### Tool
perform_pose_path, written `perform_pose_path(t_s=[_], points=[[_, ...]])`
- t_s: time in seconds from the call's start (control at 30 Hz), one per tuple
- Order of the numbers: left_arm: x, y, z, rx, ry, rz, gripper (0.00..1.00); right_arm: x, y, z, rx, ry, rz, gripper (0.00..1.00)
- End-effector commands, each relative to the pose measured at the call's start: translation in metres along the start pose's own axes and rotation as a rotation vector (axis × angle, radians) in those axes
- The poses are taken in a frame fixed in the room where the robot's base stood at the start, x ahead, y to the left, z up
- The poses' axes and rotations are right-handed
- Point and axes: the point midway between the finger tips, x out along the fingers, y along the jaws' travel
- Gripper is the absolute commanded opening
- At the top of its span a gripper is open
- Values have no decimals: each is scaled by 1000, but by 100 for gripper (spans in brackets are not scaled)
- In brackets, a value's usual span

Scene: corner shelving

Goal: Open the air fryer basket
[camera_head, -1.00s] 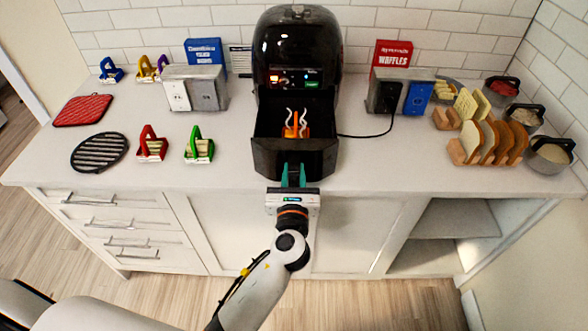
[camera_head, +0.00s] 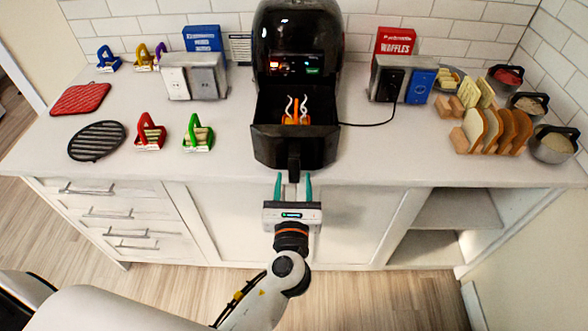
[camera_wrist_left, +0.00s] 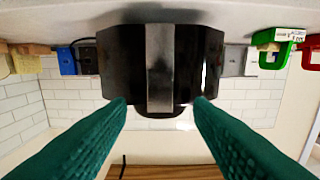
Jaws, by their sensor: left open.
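The black air fryer (camera_head: 297,45) stands on the counter against the tiled wall. Its basket (camera_head: 265,145) is pulled out toward me, with an orange thing and wavy white steam-like shapes (camera_head: 297,110) showing inside. The basket's handle (camera_head: 294,157) points toward the counter's front edge. My left gripper (camera_head: 293,183) is open, its green fingers just in front of the handle and apart from it. In the left wrist view the basket front and its handle (camera_wrist_left: 160,70) lie beyond and between the two open fingers (camera_wrist_left: 160,108). My right gripper is not in view.
Left of the fryer are red and green holders (camera_head: 198,135), a round black grill (camera_head: 97,141) and a red mat (camera_head: 80,99). Toast racks (camera_head: 490,135) and pots (camera_head: 553,145) stand at right. A black cord (camera_head: 375,121) lies right of the fryer. Counter on both sides of the basket is clear.

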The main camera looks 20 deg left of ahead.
Motion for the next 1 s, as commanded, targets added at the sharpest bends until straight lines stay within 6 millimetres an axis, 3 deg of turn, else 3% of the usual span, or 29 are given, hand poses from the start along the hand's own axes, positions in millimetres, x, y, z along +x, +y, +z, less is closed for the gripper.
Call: perform_pose_path(t_s=[0.1,0.33,1.0], points=[[-25,0,4,-1,-3,1,47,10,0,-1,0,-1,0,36],[-51,0,1,0,0,0,47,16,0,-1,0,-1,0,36],[-53,1,5,-8,-11,5,47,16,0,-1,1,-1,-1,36]])
